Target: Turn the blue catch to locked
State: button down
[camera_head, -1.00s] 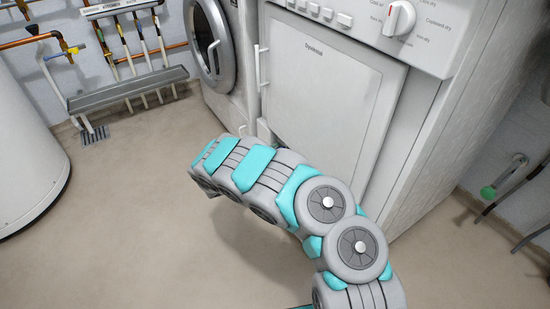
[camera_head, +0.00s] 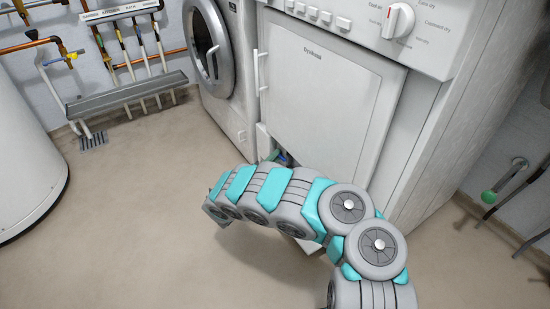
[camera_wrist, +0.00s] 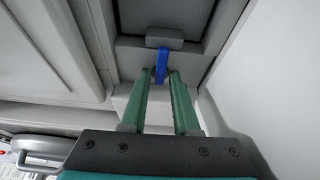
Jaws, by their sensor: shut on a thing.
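The blue catch (camera_wrist: 162,60) shows in the wrist view as a short upright lever just below a small grey block. My gripper (camera_wrist: 161,75) has its two green fingers closed on the lower end of the catch, one on each side. The catch points straight down in that picture. In the head view, my arm hides most of the gripper. Only a small green and blue patch (camera_head: 281,156) shows in the opening at the lower left of the white dryer (camera_head: 330,90).
A white tank (camera_head: 25,130) and pipes line the left side. The floor (camera_head: 130,210) between is clear.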

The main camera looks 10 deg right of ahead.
dwell(0.4)
jog(key=c, duration=0.9)
grip_release()
jog(key=shift+a, duration=0.1)
jog(key=p+v, duration=0.1)
jog(key=v, duration=0.5)
jog(key=shift+s+a, duration=0.2)
jog(key=shift+s+a+p, duration=0.3)
jog(key=shift+s+a, duration=0.05)
jog(key=shift+s, duration=0.1)
